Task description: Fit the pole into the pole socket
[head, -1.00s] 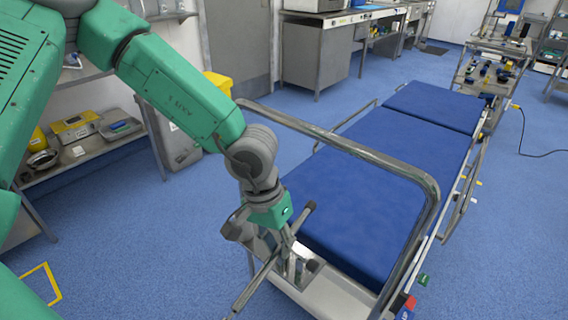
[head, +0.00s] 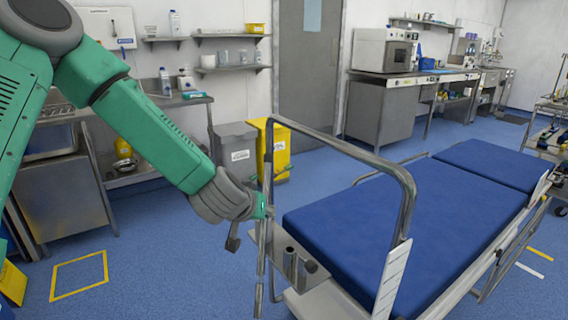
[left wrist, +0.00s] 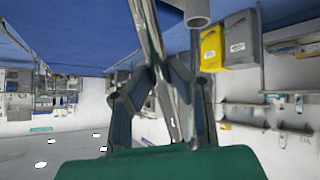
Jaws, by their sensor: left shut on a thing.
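My left gripper (head: 262,212) is at the near left corner of the blue operating table (head: 400,215). It is shut on the thin metal pole (left wrist: 150,40), which runs between its fingers in the left wrist view. In the head view the pole looks nearly upright and partly overlaps the bed rail, so its upper end is hard to tell. The pole socket (head: 290,262) looks like a short grey tube on the metal bracket at the table's near end, just right of the pole. The pole appears beside the socket, not inside it. My right gripper is not in view.
A bent metal rail (head: 350,150) arches over the table's near end, close to my left gripper. A yellow bin (head: 276,150) and a grey bin (head: 238,150) stand behind. Blue floor (head: 150,235) is open to the left.

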